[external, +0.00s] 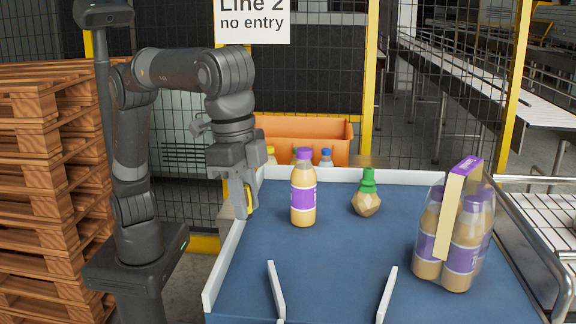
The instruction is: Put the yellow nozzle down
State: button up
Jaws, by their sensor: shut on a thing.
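My gripper (238,200) points down at the left edge of the blue table (330,250), by its white rim. It is shut on the yellow nozzle (250,200), of which only a small yellow part shows beside the fingers. The rest of the nozzle is hidden by the gripper. I cannot tell whether the nozzle touches anything below it.
A purple-capped bottle (303,190) stands right of my gripper. A faceted tan object with a green top (367,195) is further right. A bottle pack (455,235) stands at the right. An orange crate (330,130) is behind. White guides (277,290) stand in front. The middle is clear.

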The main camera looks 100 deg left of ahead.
jog(key=w+a, duration=0.1)
jog(key=w, duration=0.6)
send_over(343, 256)
jog(key=shift+n, duration=0.4)
jog(key=f, duration=0.7)
jog(key=shift+s+a+f, duration=0.1)
jog(key=shift+s, duration=0.2)
jog(key=shift+f, duration=2.05)
jog(key=shift+f, duration=0.15)
jog(key=o, duration=1)
